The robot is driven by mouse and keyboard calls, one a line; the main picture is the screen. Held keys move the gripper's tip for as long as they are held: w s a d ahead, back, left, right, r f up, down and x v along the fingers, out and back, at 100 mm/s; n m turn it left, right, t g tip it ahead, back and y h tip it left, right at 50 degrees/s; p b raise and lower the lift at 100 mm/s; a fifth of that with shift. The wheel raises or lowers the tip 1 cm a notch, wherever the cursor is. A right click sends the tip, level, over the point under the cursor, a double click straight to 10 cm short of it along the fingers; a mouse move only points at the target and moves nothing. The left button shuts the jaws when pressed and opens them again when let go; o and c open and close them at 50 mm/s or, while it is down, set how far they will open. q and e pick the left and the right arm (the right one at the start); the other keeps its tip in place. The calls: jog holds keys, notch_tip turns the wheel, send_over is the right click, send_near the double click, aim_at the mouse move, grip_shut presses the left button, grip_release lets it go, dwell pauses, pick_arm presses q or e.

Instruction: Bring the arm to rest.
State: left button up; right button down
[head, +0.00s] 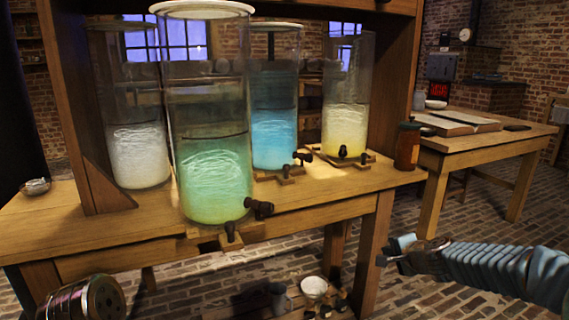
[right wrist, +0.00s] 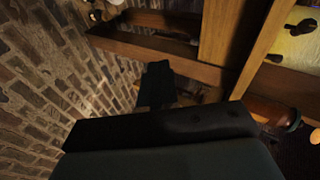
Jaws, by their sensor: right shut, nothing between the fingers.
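My right arm (head: 490,265) reaches in from the right edge in the head view. Its gripper (head: 388,254) is shut and empty, in the air in front of and below the right end of the workbench. In the right wrist view the dark gripper (right wrist: 158,85) shows against the brick floor and the bench's wooden frame, with nothing held. My left gripper is not in view.
Jars of white (head: 140,155), green (head: 212,165), blue (head: 273,125) and yellow (head: 345,130) liquid stand on the bench (head: 110,235). A brown bottle (head: 407,146) stands at its right end. A side table (head: 510,140) is behind. Brick floor (head: 475,220) is open between.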

jog(key=s+a+f+n+g+p, duration=0.1)
jog(key=s+a+f+n+g, duration=0.2)
jog(key=f, duration=0.4)
jog(key=s+a+f+n+g+p, duration=0.1)
jog(key=s+a+f, duration=0.2)
jog(key=s+f, duration=0.3)
jog(key=s+a+f+n+g+p, duration=0.1)
jog(key=s+a+f+n, duration=0.15)
jog(key=f, duration=0.55)
jog(key=s+a+f+n+g, duration=0.1)
jog(key=s+a+f, duration=0.1)
jog(key=s, duration=0.6)
jog(key=s+a+f+n+g+y+p, duration=0.1)
jog(key=s+a+f+n+g, duration=0.1)
jog(key=s, duration=0.5)
jog(key=s+a+f+n+g+y+p, duration=0.1)
jog(key=s+a+f+n+g, duration=0.1)
jog(key=s+a+f, duration=0.2)
jog(key=s+f, duration=0.2)
jog(key=s, duration=0.2)
jog(key=shift+s, duration=0.3)
jog(key=shift+n, duration=0.25)
